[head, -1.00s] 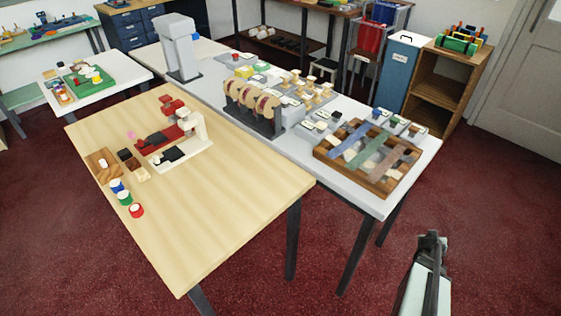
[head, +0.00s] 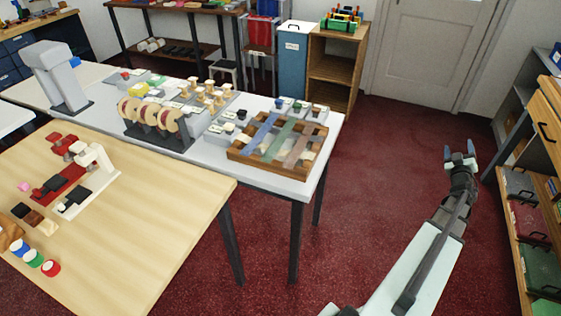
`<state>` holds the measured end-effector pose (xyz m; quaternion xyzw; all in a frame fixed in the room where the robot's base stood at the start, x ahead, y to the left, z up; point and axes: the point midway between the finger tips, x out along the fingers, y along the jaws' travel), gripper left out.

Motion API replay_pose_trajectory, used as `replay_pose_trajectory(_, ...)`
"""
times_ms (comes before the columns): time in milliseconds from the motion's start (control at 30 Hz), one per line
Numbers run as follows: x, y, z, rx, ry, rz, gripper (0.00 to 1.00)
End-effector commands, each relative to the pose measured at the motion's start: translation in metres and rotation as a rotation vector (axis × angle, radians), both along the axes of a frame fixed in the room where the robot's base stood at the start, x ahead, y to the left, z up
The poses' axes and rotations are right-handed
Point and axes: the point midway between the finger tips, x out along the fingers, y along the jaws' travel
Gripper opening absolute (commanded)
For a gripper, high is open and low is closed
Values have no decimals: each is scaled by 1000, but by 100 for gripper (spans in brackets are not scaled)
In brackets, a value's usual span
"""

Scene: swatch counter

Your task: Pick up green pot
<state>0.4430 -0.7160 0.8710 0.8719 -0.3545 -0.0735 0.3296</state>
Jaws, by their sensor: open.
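A small green pot (head: 33,258) with a pale top stands on the light wooden table (head: 140,235), near the left edge of the head view. It is between a blue pot (head: 17,246) and a red pot (head: 50,268), in a close row. My gripper (head: 459,150) is at the right of the view, over the red floor, with its two fingers apart and nothing between them. It is far from the green pot, beyond the table's right edge.
A red and white machine (head: 80,180) stands behind the pots. The grey-white table behind bears a rack of rolls (head: 155,120), small pots (head: 297,107) and a wooden strip tray (head: 275,140). A shelf (head: 530,220) stands right of my arm. The wooden table's front right is clear.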

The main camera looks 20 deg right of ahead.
Motion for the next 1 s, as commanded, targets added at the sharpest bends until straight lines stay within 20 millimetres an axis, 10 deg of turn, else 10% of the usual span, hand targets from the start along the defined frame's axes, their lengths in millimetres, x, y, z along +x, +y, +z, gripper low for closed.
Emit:
replay_pose_trajectory(367,-10,-22,59,-62,-56,38,72)
replay_pose_trajectory(1000,119,25,95,218,-233,45,72)
